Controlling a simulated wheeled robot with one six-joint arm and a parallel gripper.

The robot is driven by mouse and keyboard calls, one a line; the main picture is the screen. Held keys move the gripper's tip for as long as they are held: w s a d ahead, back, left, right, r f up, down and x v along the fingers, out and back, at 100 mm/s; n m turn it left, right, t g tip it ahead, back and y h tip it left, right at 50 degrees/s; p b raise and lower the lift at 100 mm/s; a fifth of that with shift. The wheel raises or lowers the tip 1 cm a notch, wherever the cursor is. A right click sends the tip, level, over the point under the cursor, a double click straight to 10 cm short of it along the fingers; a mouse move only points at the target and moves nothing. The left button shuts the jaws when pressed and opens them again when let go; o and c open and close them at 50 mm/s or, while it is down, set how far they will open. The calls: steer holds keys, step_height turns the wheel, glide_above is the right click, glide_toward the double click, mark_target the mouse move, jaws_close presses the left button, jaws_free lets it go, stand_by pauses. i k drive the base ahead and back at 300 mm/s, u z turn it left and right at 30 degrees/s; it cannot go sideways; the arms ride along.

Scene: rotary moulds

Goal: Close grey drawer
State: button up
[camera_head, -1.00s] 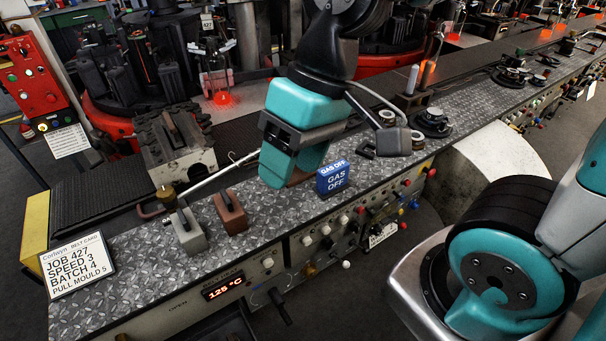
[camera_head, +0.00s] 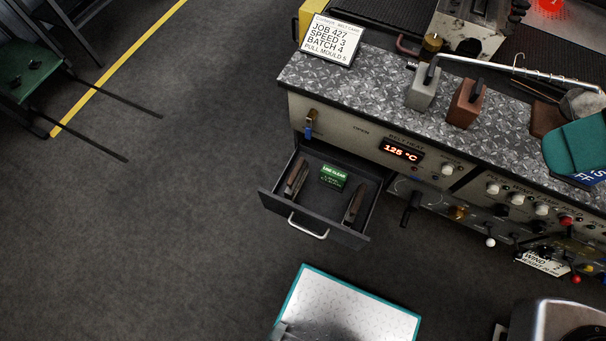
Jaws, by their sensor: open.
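The grey drawer (camera_head: 290,222) is pulled out from the left end of the machine front, below the counter. It has a silver bar handle (camera_head: 308,226) on its front. Inside lie a green box marked line clear (camera_head: 333,177) and two brown pieces, one on the left (camera_head: 297,178) and one on the right (camera_head: 355,205).
The counter (camera_head: 350,75) holds a job card (camera_head: 331,38), a grey block (camera_head: 423,90), a reddish block (camera_head: 466,104) and a long metal rod (camera_head: 510,69). Knobs and levers stick out right of the drawer. A teal-edged white panel (camera_head: 350,305) shows below. The floor left of the drawer is clear.

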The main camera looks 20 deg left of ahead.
mark_target(322, 210)
steer(key=u, duration=0.5)
steer(key=k, duration=1.2)
steer(key=u, duration=0.25)
steer(key=i, duration=0.75)
steer(key=u, duration=0.95)
steer(key=k, duration=0.55)
steer(key=z, duration=1.15)
steer(key=i, duration=0.45)
steer(key=u, duration=0.1)
